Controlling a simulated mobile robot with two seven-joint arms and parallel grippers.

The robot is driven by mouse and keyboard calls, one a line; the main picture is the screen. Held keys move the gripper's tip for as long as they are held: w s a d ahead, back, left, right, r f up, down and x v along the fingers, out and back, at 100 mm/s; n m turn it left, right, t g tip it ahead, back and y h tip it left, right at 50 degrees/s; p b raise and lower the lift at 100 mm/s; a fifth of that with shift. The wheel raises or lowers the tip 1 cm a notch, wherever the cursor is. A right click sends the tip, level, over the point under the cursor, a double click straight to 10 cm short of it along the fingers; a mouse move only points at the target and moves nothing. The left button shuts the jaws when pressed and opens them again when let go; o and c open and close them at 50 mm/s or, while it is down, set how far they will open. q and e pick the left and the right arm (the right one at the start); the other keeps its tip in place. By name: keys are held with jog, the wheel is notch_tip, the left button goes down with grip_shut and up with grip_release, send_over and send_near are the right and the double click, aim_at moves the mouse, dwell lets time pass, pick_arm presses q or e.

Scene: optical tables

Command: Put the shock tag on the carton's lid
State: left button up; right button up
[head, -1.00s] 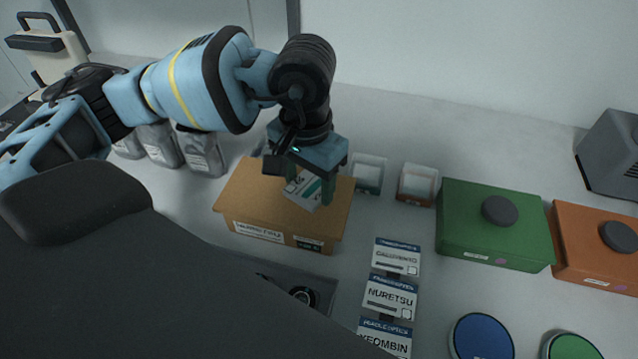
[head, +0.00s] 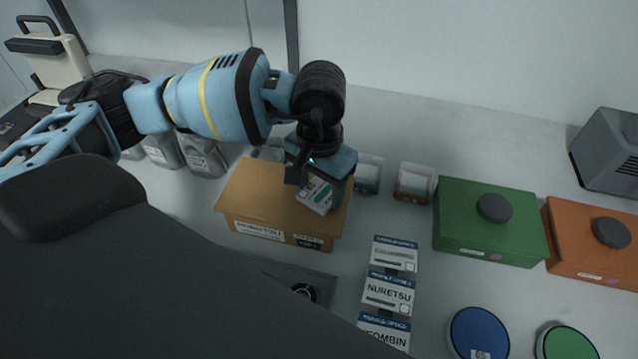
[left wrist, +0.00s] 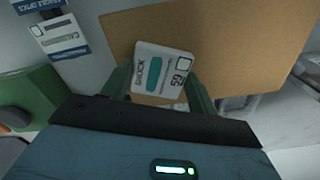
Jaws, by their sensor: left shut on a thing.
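The shock tag (head: 315,194) is a small white card with a green block. In the left wrist view, the tag (left wrist: 161,72) shows "SHOCK" print and sits between the green fingers of my left gripper (left wrist: 163,92). My left gripper (head: 327,190) is shut on the tag, over the right part of the carton's lid. The brown carton (head: 250,195) stands closed on the table, with labels on its front side; its lid also shows in the left wrist view (left wrist: 225,40). I cannot tell whether the tag touches the lid. My right gripper is not in view.
Two small open bins (head: 413,183) stand right of the carton, then a green box (head: 485,235) and an orange box (head: 590,250). Name cards (head: 388,292) lie in front. Grey pouches (head: 203,157) stand behind left. A dark panel of mine covers the lower left.

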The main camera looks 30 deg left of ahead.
aim_at(320, 192)
pick_arm(q)
jog(key=shift+f, duration=0.2)
jog(key=o, duration=1)
jog(key=shift+c, duration=0.2)
jog(key=shift+r, duration=0.15)
notch_tip(320, 192, up, 12)
